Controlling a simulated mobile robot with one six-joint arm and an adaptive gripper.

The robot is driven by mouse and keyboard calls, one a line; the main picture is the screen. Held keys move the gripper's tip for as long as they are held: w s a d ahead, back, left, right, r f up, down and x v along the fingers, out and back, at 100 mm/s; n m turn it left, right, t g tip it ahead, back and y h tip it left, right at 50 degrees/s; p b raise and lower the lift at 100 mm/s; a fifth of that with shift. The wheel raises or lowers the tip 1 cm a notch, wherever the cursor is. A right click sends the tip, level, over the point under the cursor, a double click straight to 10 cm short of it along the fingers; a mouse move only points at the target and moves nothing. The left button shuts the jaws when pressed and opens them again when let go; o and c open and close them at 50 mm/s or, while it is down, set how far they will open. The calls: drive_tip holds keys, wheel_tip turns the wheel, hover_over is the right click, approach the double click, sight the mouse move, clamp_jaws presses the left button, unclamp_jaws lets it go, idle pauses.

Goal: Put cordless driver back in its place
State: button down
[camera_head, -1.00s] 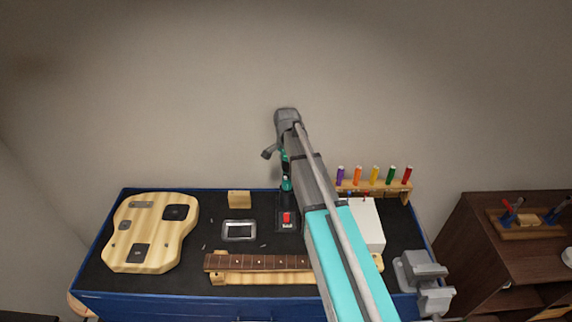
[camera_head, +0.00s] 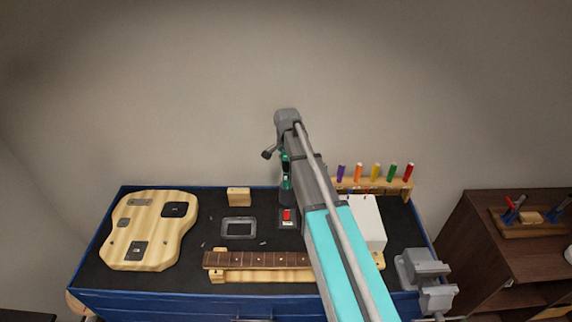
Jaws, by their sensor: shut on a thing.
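The cordless driver (camera_head: 286,182), a teal and black tool, stands about upright at the back middle of the bench, partly covered by my arm. My gripper (camera_head: 284,154) is mostly hidden behind my arm links and is shut on the driver's upper part. Below the driver is a dark base (camera_head: 287,216) with a red patch on the bench mat. I cannot tell whether the driver's lower end touches this base.
A guitar body (camera_head: 150,230) lies at left, and a guitar neck (camera_head: 260,262) lies along the front. A small wooden block (camera_head: 238,197) and grey tray (camera_head: 239,228) are nearby. A rack of coloured tools (camera_head: 375,185), white box (camera_head: 367,222) and vise (camera_head: 424,270) stand right.

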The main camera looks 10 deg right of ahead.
drive_tip(key=shift+f+b, duration=0.55)
drive_tip(key=shift+f, duration=0.2)
drive_tip(key=shift+c, duration=0.6)
unclamp_jaws()
